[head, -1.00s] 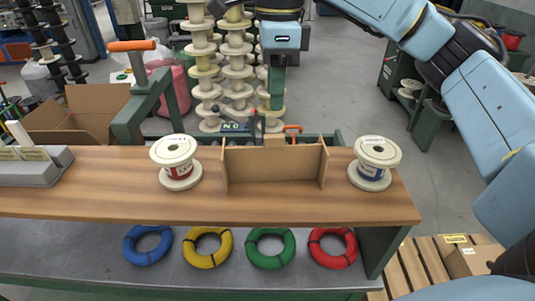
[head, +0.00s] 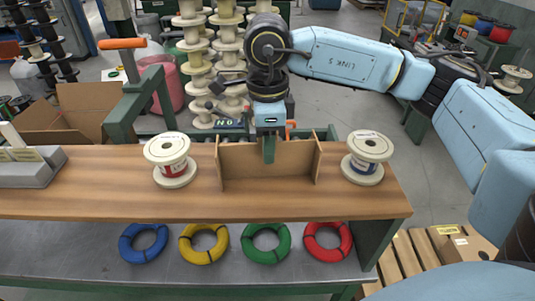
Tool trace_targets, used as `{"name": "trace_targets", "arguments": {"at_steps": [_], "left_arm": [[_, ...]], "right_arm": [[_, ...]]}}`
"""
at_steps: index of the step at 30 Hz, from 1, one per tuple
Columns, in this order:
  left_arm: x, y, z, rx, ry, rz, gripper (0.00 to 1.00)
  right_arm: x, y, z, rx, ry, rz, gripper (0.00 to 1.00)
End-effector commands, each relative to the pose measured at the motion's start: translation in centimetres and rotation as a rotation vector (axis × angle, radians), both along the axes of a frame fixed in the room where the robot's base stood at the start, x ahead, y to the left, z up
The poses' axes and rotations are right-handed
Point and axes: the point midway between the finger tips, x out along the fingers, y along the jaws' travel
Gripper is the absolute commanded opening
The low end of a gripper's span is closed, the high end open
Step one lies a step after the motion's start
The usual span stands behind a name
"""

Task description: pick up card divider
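The card divider (head: 238,163) is a brown upright panel with a short wing at each end. It stands on the wooden shelf between two white spools in the head view. My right gripper (head: 269,150) is over the middle of its top edge, pointing down. One green finger shows in front of the panel's upper part. The other finger is hidden, so I cannot tell whether the gripper is closed on the card. My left gripper is not in view.
A red-labelled spool (head: 172,160) stands left of the divider and a blue-labelled spool (head: 367,157) right of it. A grey holder (head: 35,172) sits at the shelf's left end. Several coloured coils, including a green coil (head: 248,243), lie below. An open carton (head: 75,115) is behind.

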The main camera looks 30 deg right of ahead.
Motion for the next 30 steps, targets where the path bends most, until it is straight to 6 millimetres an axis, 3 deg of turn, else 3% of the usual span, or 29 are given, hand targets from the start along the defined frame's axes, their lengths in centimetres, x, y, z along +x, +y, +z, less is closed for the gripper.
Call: {"name": "trace_targets", "arguments": {"at_steps": [9,18,30], "left_arm": [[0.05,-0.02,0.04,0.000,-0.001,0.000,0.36],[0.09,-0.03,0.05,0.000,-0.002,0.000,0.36],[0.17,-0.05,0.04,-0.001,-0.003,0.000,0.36]], "right_arm": [[-0.01,-0.02,-0.60,0.000,-0.001,0.000,0.37],[-0.01,-0.01,-0.57,0.000,-0.001,0.000,0.00],[0.03,0.01,-0.39,0.000,-0.001,0.000,0.00]]}}
